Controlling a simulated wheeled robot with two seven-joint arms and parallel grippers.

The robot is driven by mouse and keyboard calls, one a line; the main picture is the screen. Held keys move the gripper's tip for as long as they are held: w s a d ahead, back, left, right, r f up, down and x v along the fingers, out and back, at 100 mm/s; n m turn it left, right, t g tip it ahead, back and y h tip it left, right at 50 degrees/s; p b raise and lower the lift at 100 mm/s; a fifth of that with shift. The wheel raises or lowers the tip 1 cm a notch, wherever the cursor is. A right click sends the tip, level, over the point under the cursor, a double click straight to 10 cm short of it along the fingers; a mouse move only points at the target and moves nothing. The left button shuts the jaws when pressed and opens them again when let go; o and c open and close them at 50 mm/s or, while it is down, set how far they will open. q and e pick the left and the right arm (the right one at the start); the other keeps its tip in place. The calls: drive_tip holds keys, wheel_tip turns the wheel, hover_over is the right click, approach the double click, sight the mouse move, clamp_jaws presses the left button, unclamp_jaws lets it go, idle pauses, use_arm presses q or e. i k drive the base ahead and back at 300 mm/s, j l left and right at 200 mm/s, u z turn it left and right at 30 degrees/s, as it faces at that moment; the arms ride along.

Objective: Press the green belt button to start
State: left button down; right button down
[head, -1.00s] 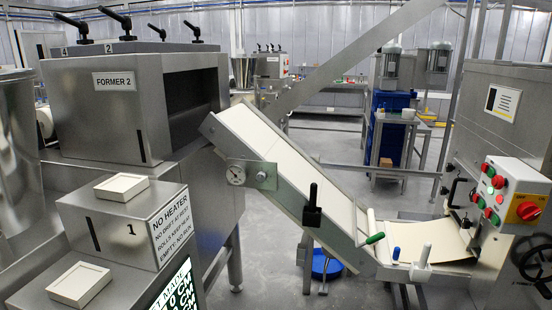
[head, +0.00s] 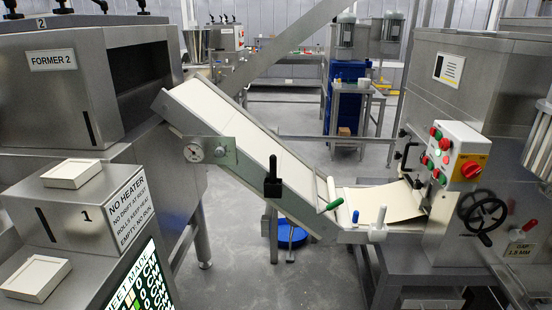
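A control box (head: 462,142) with a white face is fixed to the grey machine at the right in the head view. Its face carries several small red and green buttons and one lit white spot. A green button (head: 442,180) shows low on the face. The button labels are too small to read, so I cannot tell which green one is for the belt. A larger red rotary switch (head: 470,169) on a yellow plate is at the box's right. The inclined cream belt (head: 235,122) runs from the FORMER 2 machine down to the right. Neither of my grippers is in view.
A black handwheel (head: 483,215) is below the control box. A cream sheet (head: 382,200) lies flat at the belt's low end, with green and blue handles nearby. The former (head: 60,90) and a stepped cabinet (head: 88,212) fill the left.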

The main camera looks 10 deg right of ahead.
sight(443, 181)
drive_tip(key=z, duration=1.35)
